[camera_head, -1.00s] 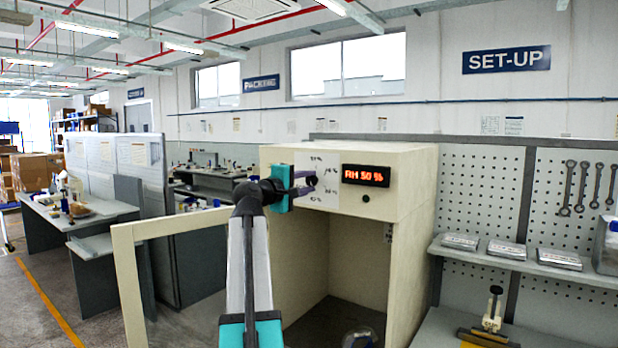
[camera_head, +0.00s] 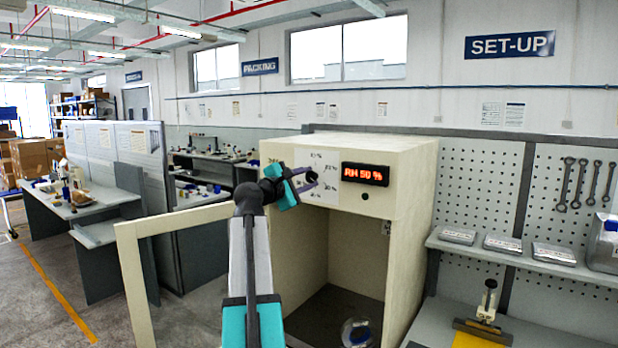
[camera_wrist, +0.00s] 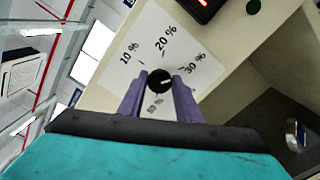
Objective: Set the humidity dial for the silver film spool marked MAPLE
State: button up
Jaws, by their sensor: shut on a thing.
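The humidity dial's black knob (camera_wrist: 159,82) shows in the wrist view between the purple fingers of my gripper (camera_wrist: 158,90), which is shut on it. The knob has a small white mark on its right side. Its pale scale plate (camera_wrist: 135,50) shows 10 %, 20 % and 30 %; the lower part is hidden by the fingers. In the head view my gripper (camera_head: 306,181) is tilted at the dial plate (camera_head: 324,157). The red display (camera_head: 365,174) reads RH 50 %. A silver round item (camera_head: 357,331), perhaps the spool, lies in the cabinet; I cannot read any name on it.
The cream cabinet (camera_head: 415,190) stands open, with its door frame (camera_head: 128,270) swung out to the left. At the right a grey shelf (camera_head: 500,252) holds several flat silver boxes. A tool with a black handle (camera_head: 488,300) stands below it.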

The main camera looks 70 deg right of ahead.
jog(key=shift+f, duration=0.35)
jog(key=o, duration=1.1)
jog(key=shift+a+r, duration=0.1)
jog(key=shift+a, duration=0.05)
jog(key=shift+c, duration=0.2)
jog(key=shift+r, duration=0.1)
jog(key=b+v, duration=0.4)
jog(key=v, duration=0.9)
jog(key=shift+a, duration=0.35)
